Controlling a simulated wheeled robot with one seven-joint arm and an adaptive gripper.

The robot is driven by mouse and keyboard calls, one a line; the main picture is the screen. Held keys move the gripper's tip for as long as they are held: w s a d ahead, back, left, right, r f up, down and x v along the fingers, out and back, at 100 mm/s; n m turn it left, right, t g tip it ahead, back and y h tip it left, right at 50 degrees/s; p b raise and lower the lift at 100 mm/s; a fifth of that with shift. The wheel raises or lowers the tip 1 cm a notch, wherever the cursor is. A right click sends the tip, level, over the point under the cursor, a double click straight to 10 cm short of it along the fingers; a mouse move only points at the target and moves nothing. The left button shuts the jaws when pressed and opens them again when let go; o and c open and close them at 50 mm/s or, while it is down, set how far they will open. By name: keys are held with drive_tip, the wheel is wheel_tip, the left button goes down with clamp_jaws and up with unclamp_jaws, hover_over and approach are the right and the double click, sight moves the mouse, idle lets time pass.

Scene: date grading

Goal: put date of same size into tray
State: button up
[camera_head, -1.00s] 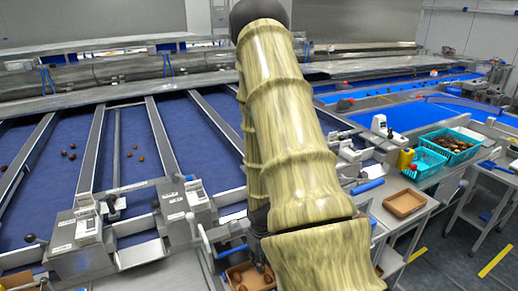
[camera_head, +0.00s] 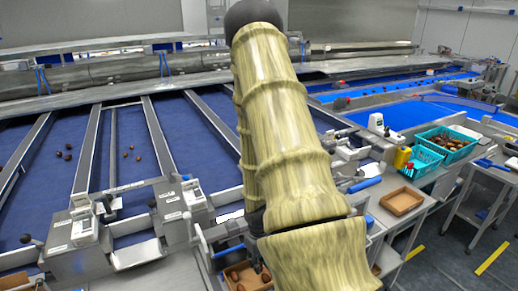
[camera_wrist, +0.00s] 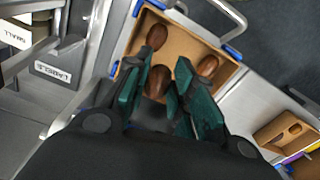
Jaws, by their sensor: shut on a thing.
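A light brown tray (camera_wrist: 190,36) lies under my gripper in the wrist view. It holds a brown date (camera_wrist: 157,36) near its left side and another date (camera_wrist: 207,66) near its right side. My gripper (camera_wrist: 165,100) has green fingers and is shut on a dark brown date (camera_wrist: 160,80), which is over the near part of the tray. The fingers partly cover the dates and the tray; whether the held date touches the tray I cannot tell. In the head view the tray (camera_head: 232,283) shows at the bottom, and my arm hides most of the gripper.
Several loose dates lie on the blue belts (camera_head: 90,165) at left. An empty-looking brown tray (camera_head: 402,201) sits on a bench at right, near turquoise crates (camera_head: 425,160). Metal housings (camera_head: 75,240) border the tray's left; a "SMALL" label (camera_wrist: 14,35) shows there.

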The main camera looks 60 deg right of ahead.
drive_tip(key=shift+f+b, duration=0.4)
drive_tip(key=shift+f, duration=0.6)
drive_tip(key=shift+f+b, duration=0.8)
drive_tip(key=shift+f, duration=0.45)
idle(1.1)
drive_tip(key=o, duration=0.8)
drive_tip(key=shift+r, duration=0.15)
drive_tip(key=shift+r, duration=5.85)
